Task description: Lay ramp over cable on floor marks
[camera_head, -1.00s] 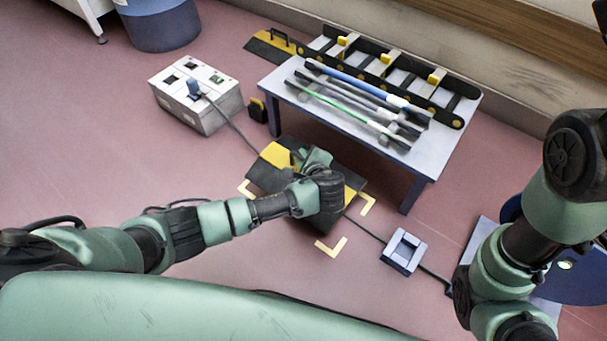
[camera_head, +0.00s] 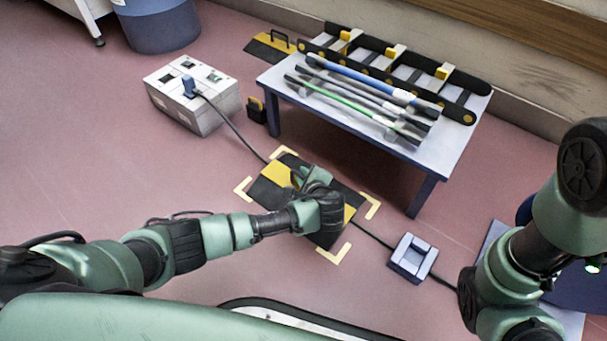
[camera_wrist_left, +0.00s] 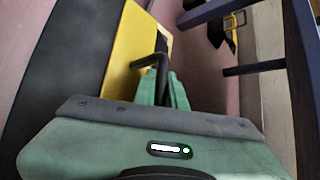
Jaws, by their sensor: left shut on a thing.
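The black ramp with yellow bands (camera_head: 268,191) lies at the floor, within the pale yellow corner marks (camera_head: 335,254). The dark cable (camera_head: 240,137) runs up to its far-left side and comes out at its lower right, so its middle is hidden under the ramp. My left gripper (camera_head: 308,179) is over the ramp's middle, shut on its dark handle. In the left wrist view the green fingers (camera_wrist_left: 173,92) are at the handle (camera_wrist_left: 152,62), beside the ramp's yellow band (camera_wrist_left: 130,45). Whether the ramp rests fully flat is hard to tell. My right arm shows at right, its gripper out of view.
A low table (camera_head: 440,155) carrying several rods stands close behind the ramp. A white socket box (camera_head: 195,110) stands at left, a grey-blue block (camera_head: 412,258) on the cable at right. Another black-and-yellow ramp (camera_head: 265,52) lies behind. Floor at left is clear.

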